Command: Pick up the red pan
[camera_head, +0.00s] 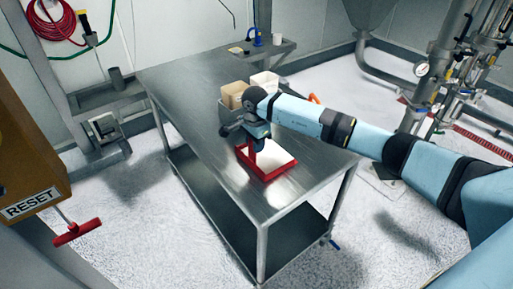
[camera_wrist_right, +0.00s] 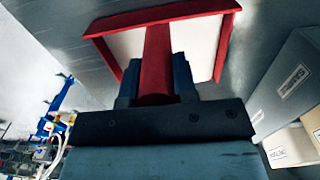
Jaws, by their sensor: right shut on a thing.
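The red pan (camera_head: 281,172) has a white inside and lies flat at or just above the steel table's top, near its right side; I cannot tell if it touches. My right gripper (camera_head: 261,146) reaches down over it from the right. In the right wrist view, the gripper's two dark fingers (camera_wrist_right: 155,80) are shut on the red handle of the pan (camera_wrist_right: 165,15), one finger on each side. My left gripper is not in view.
The steel table (camera_head: 190,85) has a beige container (camera_head: 233,93) and a white container (camera_head: 264,81) beside my right wrist. A small side shelf with a blue item (camera_head: 257,38) stands behind. The table's far left is clear.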

